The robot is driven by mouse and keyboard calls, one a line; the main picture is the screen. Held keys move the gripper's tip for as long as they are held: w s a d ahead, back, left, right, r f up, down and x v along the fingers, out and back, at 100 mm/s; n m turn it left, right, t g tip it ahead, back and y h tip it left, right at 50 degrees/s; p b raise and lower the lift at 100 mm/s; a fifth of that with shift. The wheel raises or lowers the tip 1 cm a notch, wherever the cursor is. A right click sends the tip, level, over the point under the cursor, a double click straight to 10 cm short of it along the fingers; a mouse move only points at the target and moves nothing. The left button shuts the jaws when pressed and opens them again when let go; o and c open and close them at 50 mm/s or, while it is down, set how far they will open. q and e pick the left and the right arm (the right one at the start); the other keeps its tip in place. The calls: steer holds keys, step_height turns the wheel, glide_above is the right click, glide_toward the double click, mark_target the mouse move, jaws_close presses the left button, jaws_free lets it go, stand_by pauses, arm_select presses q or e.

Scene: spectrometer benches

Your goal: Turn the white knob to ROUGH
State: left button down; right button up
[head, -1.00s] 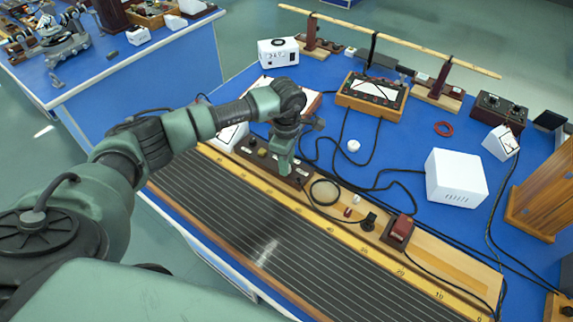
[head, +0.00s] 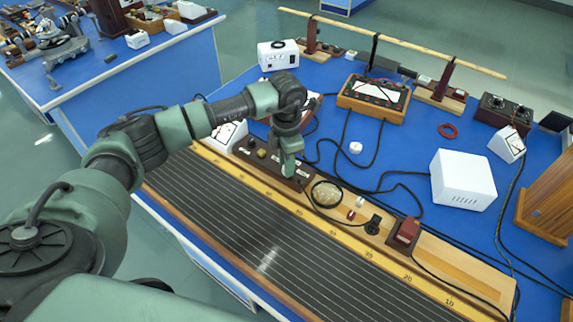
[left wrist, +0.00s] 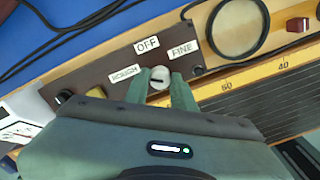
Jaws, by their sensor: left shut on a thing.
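The white knob (left wrist: 160,75) sits on a dark brown panel (left wrist: 94,76) between the labels ROUGH (left wrist: 125,75) at left, OFF (left wrist: 147,45) above and FINE (left wrist: 184,49) at right. A dark mark shows on the left part of its face, on the ROUGH side. My left gripper (left wrist: 160,88) has a finger on each side of the knob and is shut on it. In the head view my left gripper (head: 289,171) points down at the brown panel and hides the knob. My right gripper is not in view.
A yellow scale and a dark striped board (head: 265,235) run along the bench front. A black ring (head: 326,193), a red block (head: 407,231) and cables lie right of my gripper. A white box (head: 463,179) stands farther right.

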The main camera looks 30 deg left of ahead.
arm_select(q)
steer(key=shift+n, duration=0.3)
steer(key=c, duration=1.2)
jaws_free()
steer(key=shift+o, duration=0.2)
steer(key=shift+r, duration=0.15)
step_height(320, 180, up, 8)
steer(key=shift+f+b, duration=0.2)
steer(key=shift+b, duration=0.85)
